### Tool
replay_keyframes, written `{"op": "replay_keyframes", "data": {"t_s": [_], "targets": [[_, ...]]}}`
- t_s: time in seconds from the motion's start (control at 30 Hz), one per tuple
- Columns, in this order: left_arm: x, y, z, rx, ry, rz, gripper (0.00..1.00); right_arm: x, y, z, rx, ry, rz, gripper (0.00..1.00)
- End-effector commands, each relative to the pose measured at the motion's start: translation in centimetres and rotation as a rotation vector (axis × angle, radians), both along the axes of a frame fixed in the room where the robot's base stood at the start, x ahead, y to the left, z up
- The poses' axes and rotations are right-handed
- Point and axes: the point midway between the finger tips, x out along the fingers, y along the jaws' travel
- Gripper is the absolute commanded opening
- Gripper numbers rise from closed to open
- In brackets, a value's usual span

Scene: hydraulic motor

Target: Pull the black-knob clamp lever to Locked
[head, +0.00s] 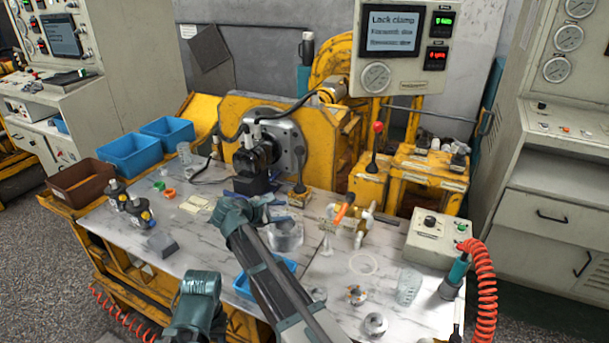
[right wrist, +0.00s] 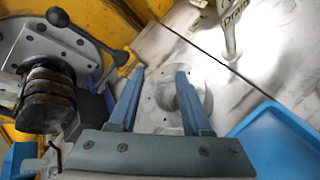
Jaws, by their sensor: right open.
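The clamp lever with a black knob (head: 300,152) stands nearly upright in front of the round grey plate of the motor mount. In the right wrist view its black knob (right wrist: 57,17) is at the upper left, with its rod running down to the right. My right gripper (head: 279,208) is open and empty, in front of the lever and below its knob. Its two blue fingers (right wrist: 160,70) are apart, with a flanged metal ring beyond them, and do not touch the lever.
The dark motor (head: 258,155) is left of the lever. A red-knob lever (head: 377,128) stands to the right. A blue tray (head: 243,286), the metal ring (head: 286,236) and small parts lie on the marble table. The screen (head: 394,29) reads "Lock clamp".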

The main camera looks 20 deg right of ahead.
Motion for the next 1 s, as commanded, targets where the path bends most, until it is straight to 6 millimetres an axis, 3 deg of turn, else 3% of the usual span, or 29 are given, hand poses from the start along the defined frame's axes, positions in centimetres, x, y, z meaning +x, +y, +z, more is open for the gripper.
{"op": "replay_keyframes", "data": {"t_s": [0.03, 0.1, 0.2, 0.3, 0.43, 0.73, 1.0], "targets": [[0.0, 0.0, -2.8, 0.0, 0.0, 0.0, 0.47, 3.8, -0.9, -1.0, -0.124, 0.037, 0.055, 0.48], [0.0, 0.0, -4.3, 0.0, 0.0, 0.0, 0.47, 7.1, -2.1, -0.1, -0.303, 0.103, 0.128, 0.48], [0.0, 0.0, -6.0, 0.0, 0.0, 0.0, 0.47, 10.8, -3.2, 1.2, -0.52, 0.198, 0.2, 0.48], [0.0, 0.0, -7.0, 0.0, 0.0, 0.0, 0.47, 13.3, -3.8, 2.3, -0.677, 0.277, 0.241, 0.48], [0.0, 0.0, -7.6, 0.0, 0.0, 0.0, 0.47, 14.8, -4.1, 3.3, -0.791, 0.338, 0.264, 0.48], [0.0, 0.0, -7.5, 0.0, 0.0, 0.0, 0.47, 15.4, -4.7, 3.8, -0.82, 0.355, 0.269, 0.48], [0.0, 0.0, -7.5, 0.0, 0.0, 0.0, 0.47, 18.2, -8.8, 3.7, -0.817, 0.354, 0.266, 0.48]]}}
